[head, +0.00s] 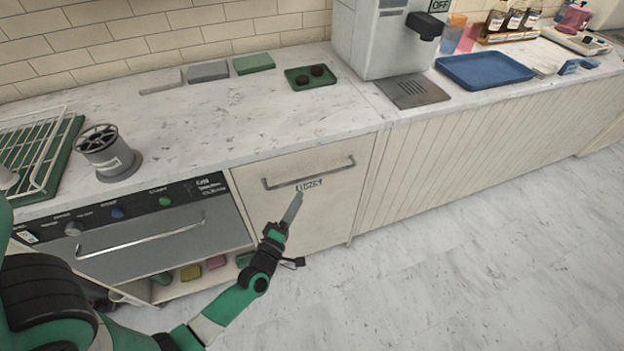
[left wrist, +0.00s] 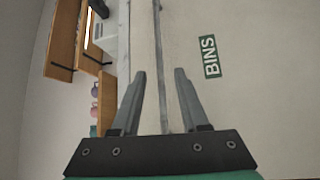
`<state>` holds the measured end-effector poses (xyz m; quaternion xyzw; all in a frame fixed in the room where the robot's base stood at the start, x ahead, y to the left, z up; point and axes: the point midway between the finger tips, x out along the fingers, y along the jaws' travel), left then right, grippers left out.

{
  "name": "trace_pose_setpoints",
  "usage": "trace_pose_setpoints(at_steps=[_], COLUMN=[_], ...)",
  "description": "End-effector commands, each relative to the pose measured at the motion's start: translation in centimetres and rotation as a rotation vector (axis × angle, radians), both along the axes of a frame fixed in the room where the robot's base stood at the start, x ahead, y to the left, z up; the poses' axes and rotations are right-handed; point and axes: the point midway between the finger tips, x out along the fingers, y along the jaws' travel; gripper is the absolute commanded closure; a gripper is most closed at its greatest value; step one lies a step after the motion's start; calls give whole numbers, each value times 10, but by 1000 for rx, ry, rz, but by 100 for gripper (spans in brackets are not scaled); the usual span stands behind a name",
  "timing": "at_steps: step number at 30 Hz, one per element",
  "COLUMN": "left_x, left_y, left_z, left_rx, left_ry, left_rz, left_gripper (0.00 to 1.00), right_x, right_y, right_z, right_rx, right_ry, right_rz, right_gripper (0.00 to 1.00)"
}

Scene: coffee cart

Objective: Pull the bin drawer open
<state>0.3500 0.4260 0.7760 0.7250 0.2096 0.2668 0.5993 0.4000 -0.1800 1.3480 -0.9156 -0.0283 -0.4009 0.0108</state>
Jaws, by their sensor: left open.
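The bin drawer (head: 335,210) is a cream front under the counter, flush with the cabinet in the head view, with a bins label (head: 308,185). Its grey bar handle (head: 308,174) runs across near the top. My left gripper (head: 298,197) is in front of the drawer, just below the handle in the picture. In the left wrist view my left gripper (left wrist: 162,72) is open and empty, and the handle (left wrist: 158,50) shows as a long thin bar between the fingers. I cannot tell how deep it lies between them. The label (left wrist: 209,57) is to the right. My right gripper is out of view.
An oven (head: 150,235) with a bar handle is left of the drawer, above an open shelf. A green tray (head: 311,80), a grinder-like cylinder (head: 107,155) and a coffee machine (head: 375,40) stand on the counter (head: 230,120). The floor (head: 460,250) before the drawer is clear.

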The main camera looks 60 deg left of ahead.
Motion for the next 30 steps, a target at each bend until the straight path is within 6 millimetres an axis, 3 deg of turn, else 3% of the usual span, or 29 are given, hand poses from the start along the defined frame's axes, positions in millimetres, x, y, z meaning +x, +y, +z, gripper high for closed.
trace_pose_setpoints(at_steps=[12, 23, 30], left_x=[66, 73, 73], left_y=[53, 59, 59], left_z=[11, 13, 13], left_rx=[1, 0, 0], left_ry=[-3, -1, -1], left_rz=[-1, -1, -1], left_gripper=[56, 56, 95], right_x=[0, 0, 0], right_y=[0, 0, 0], right_z=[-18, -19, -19], right_rx=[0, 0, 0], right_ry=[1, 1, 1], right_rz=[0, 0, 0], right_gripper=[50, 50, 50])
